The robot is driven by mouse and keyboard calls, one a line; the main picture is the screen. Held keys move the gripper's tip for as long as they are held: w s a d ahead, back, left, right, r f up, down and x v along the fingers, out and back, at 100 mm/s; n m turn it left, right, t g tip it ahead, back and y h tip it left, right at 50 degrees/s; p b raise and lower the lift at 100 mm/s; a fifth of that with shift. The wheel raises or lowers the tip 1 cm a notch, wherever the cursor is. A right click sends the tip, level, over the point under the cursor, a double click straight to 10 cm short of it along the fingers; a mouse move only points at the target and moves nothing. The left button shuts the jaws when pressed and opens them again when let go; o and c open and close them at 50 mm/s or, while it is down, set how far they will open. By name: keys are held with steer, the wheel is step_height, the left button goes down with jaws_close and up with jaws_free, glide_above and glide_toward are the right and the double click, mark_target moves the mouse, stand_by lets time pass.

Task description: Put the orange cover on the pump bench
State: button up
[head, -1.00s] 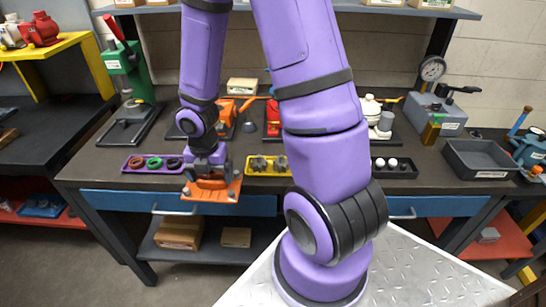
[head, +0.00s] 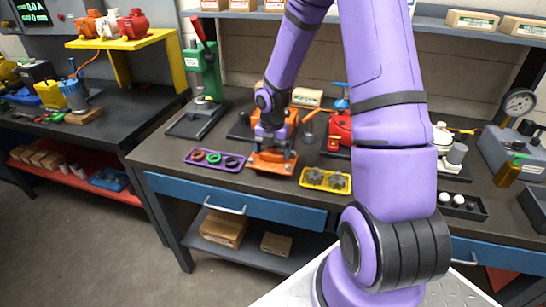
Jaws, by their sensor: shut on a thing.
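My gripper (head: 272,147) is shut on the orange cover (head: 272,166), a flat orange plate with small bolts at its corners. The cover is level, in front of the middle workbench between a purple tray and a yellow tray in the picture. I cannot tell how high it is above the bench top. My wrist hides part of its upper side. At the left is another dark bench (head: 105,128) carrying blue and yellow equipment and a yellow shelf with pumps or motors; no label shows which bench is the pump bench.
A green press (head: 207,75) stands at the bench's back left. The yellow riser (head: 130,43) carries several motor-like units. A floor gap (head: 130,215) separates the benches at the front.

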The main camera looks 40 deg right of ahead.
mark_target(273, 156)
steer(key=shift+w+d, duration=0.5)
steer(key=shift+w, duration=0.05)
steer(key=shift+s+f, duration=0.1)
steer(key=shift+f, duration=1.7)
steer(key=shift+f, duration=0.1)
steer(key=o, duration=1.3)
